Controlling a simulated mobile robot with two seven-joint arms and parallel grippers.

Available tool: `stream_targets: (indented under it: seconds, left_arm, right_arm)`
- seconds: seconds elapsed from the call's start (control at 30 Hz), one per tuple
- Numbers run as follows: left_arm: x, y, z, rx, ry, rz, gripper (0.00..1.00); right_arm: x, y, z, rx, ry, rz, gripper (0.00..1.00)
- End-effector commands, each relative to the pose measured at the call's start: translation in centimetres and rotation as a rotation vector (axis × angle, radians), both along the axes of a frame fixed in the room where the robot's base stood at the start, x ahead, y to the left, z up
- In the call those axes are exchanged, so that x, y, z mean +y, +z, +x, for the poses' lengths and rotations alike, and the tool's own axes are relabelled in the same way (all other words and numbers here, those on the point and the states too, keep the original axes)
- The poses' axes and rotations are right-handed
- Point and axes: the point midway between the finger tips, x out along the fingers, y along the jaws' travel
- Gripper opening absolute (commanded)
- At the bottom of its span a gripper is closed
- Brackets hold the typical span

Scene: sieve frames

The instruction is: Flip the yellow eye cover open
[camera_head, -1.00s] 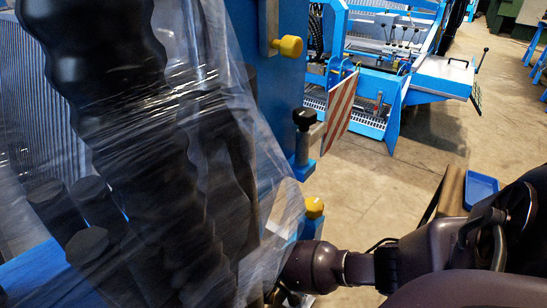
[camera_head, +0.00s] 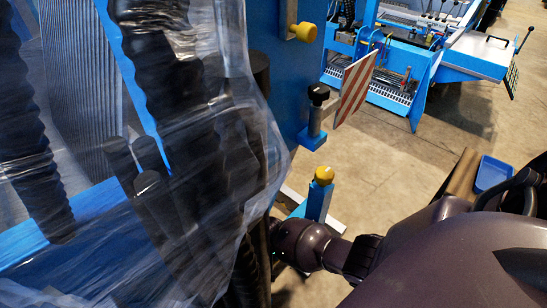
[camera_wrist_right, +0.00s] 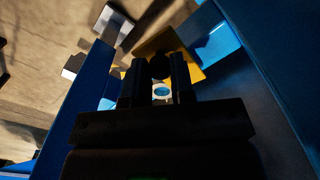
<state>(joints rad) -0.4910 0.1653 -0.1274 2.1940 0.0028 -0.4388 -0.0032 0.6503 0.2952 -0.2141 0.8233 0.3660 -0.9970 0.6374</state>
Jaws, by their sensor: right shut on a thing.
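In the right wrist view a flat yellow plate, which looks like the yellow eye cover (camera_wrist_right: 190,67), stands tilted just beyond my right gripper (camera_wrist_right: 158,78). The black fingers are shut around a dark round piece in front of the plate; it looks like part of the cover, but the join is hard to see. A small pale disc with a blue centre (camera_wrist_right: 162,91) shows between the fingers. In the head view my right arm reaches left, and its gripper is hidden behind the dark tubes and plastic film. My left gripper is not in view.
Clear plastic film (camera_head: 215,130) and dark ribbed tubes fill the left of the head view. A blue post (camera_head: 275,60) carries a yellow knob (camera_head: 302,32); another yellow knob (camera_head: 324,175) sits close to my right arm. A blue tray (camera_head: 492,174) lies at right.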

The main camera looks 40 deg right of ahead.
Motion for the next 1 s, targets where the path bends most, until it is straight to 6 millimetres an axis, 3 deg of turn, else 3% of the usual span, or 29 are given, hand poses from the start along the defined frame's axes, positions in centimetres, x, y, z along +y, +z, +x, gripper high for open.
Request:
stream_targets:
  seconds: [0.53, 0.57, 0.7, 1.0]
  left_arm:
    - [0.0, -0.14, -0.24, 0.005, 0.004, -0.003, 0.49]
    - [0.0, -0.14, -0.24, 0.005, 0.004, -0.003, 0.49]
    - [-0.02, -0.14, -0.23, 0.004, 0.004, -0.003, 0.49]
    - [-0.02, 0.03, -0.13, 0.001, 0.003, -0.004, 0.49]
  right_arm:
    - [0.15, 0.0, 0.08, -0.002, -0.023, 0.001, 0.0]
    - [0.15, 0.0, 0.08, -0.002, -0.023, 0.001, 0.27]
    - [0.12, 0.0, 0.08, -0.001, -0.022, 0.0, 0.49]
    - [0.07, 0.17, 0.1, -0.002, -0.022, 0.0, 0.49]
